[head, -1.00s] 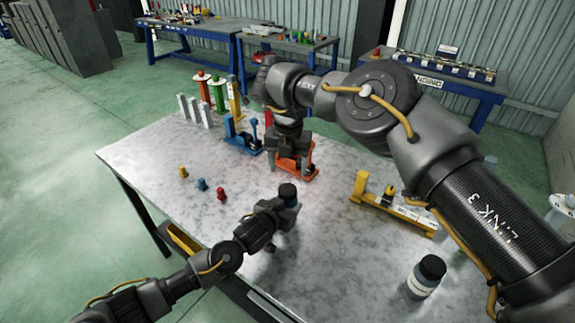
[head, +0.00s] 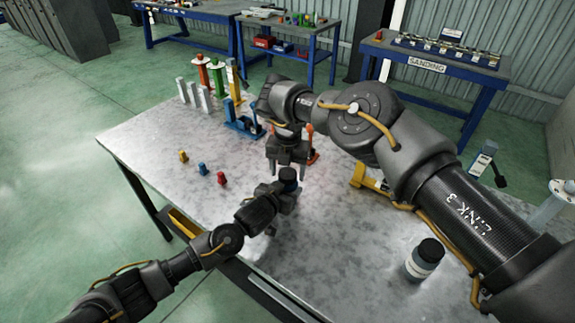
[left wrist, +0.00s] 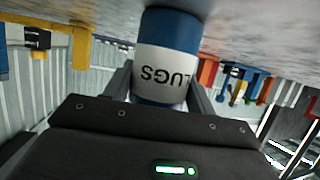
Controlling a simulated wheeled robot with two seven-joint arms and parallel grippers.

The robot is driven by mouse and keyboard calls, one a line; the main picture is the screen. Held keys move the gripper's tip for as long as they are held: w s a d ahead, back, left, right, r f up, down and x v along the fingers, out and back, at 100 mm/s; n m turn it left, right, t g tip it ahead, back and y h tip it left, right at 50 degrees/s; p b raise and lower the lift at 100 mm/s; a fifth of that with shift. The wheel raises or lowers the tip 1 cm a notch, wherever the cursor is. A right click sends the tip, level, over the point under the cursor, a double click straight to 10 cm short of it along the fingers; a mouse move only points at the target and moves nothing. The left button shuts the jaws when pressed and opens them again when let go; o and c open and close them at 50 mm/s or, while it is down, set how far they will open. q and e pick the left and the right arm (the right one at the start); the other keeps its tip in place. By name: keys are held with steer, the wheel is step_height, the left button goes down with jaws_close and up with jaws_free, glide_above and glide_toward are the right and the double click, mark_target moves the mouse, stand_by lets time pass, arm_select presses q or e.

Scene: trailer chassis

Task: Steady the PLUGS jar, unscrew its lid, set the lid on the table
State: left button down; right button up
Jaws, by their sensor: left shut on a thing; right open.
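The PLUGS jar stands upright near the table's front edge, its dark lid (head: 288,174) on top. In the left wrist view the jar (left wrist: 168,72) is upside down, blue with a white label reading "LUGS"; its lid is hidden there. My left gripper (head: 284,197) is shut around the jar's body from the side; its fingers flank the label in the left wrist view. My right gripper (head: 287,169) points down, open and empty, just above or behind the lid; I cannot tell how far apart they are.
Another dark-lidded jar (head: 424,259) stands at the right. Yellow (head: 183,156), blue (head: 203,169) and red (head: 222,178) pegs stand left of the jar. Colored fixtures (head: 243,127) stand toward the back. The table's left front (head: 190,190) is bare.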

mark_target(288, 173)
arm_select(q)
steer(key=shift+f, duration=0.1)
arm_select(e)
steer(key=c, duration=1)
steer(key=shift+r, duration=0.15)
steer(key=shift+r, duration=0.9)
steer(key=shift+r, duration=0.1)
steer(key=shift+r, duration=1.95)
arm_select(q)
steer(key=shift+c, duration=2.1)
jaws_free()
